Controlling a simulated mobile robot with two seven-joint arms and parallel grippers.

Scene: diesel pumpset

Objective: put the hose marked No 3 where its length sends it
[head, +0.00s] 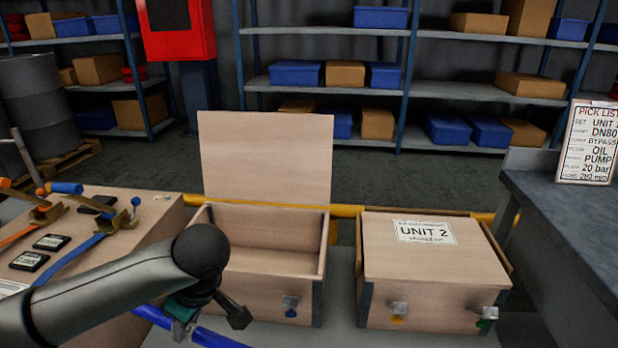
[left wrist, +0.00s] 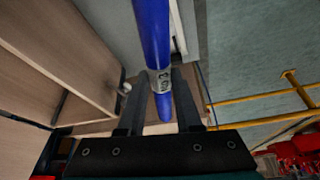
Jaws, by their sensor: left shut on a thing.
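My left gripper (head: 208,318) is shut on a blue hose (head: 215,338), low in front of the open wooden box. In the left wrist view the blue hose (left wrist: 153,35) runs between the two fingers (left wrist: 158,115), and its pale band reads No 3. The open box (head: 262,253) has its lid (head: 265,158) standing up; its visible inside looks empty, with my arm covering its left front. To its right a wooden box (head: 430,270) is closed, with a UNIT 2 label (head: 425,232). A pick list (head: 588,145) at the right includes DN80, BYPASS, OIL PUMP and 20 bar; its hose length is hard to read.
A wooden bench (head: 150,215) at the left bears an orange hose (head: 20,232), another blue hose (head: 75,258) and black square pieces (head: 50,242). A dark table (head: 570,210) stands at the right. A yellow rail (head: 345,211) runs behind the boxes; shelves stand beyond.

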